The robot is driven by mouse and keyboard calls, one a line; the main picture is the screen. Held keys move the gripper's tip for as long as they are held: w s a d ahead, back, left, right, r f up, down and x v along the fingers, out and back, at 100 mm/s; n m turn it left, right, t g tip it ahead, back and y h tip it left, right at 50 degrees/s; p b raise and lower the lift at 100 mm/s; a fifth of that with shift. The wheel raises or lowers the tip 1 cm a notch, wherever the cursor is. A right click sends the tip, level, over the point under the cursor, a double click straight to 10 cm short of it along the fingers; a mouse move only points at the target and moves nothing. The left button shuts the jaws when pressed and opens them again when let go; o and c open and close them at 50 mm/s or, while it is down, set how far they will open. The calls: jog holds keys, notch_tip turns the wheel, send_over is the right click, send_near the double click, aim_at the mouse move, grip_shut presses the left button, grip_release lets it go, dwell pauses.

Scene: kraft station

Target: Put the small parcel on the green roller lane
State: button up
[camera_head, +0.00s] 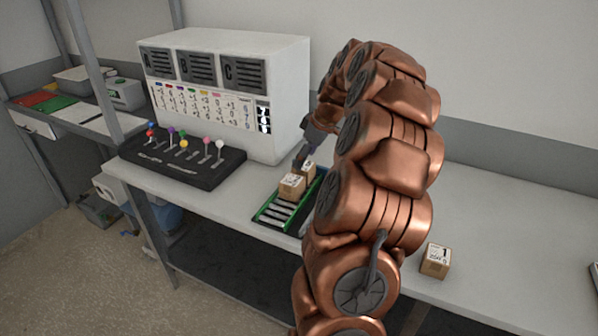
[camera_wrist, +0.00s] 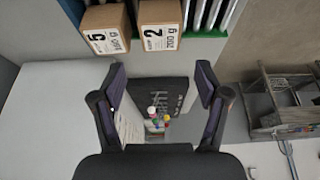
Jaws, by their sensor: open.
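The green-edged roller lane (camera_head: 274,213) lies on the bench in front of the white cabinet. Two brown parcels stand on it: a front parcel (camera_head: 292,186) and a rear parcel (camera_head: 309,169). In the wrist view they are the parcel marked 5 (camera_wrist: 106,28) and the parcel marked 2 (camera_wrist: 160,27), side by side at the top edge. A third parcel marked 1 (camera_head: 435,261) sits on the bench, right of my arm. I cannot tell which is the small one. My gripper (camera_wrist: 158,82) is open and empty, close to the lane's parcels, its fingers partly hidden in the head view.
The white cabinet (camera_head: 285,95) with a printed chart stands behind the lane. A black panel with coloured knobs (camera_head: 182,158) is left of the lane. The bench (camera_head: 500,235) right of my arm is mostly clear. A grey rack (camera_wrist: 285,95) shows in the wrist view.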

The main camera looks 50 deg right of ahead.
jog(key=shift+s+r, duration=0.3)
jog(key=shift+r, duration=0.3)
jog(key=s+a+r+g+y, duration=0.1)
jog(key=s+a+g, duration=0.1)
jog(key=a, duration=1.2)
jog(key=s+a+g, duration=0.1)
jog(key=s+a, duration=0.1)
jog(key=a, duration=1.2)
jog(key=s+a+f+m+g+h, duration=0.1)
jog(key=s+a, duration=0.4)
jog(key=s, duration=0.6)
jog(key=s+a+f+m+g+h, duration=0.1)
jog(key=s+a+f, duration=0.3)
jog(key=s, duration=0.6)
jog(key=shift+s+a+f+m+g, duration=0.2)
jog(key=shift+s+a+m+g, duration=0.2)
jog(key=shift+a+m+g, duration=0.4)
jog(key=shift+a, duration=0.15)
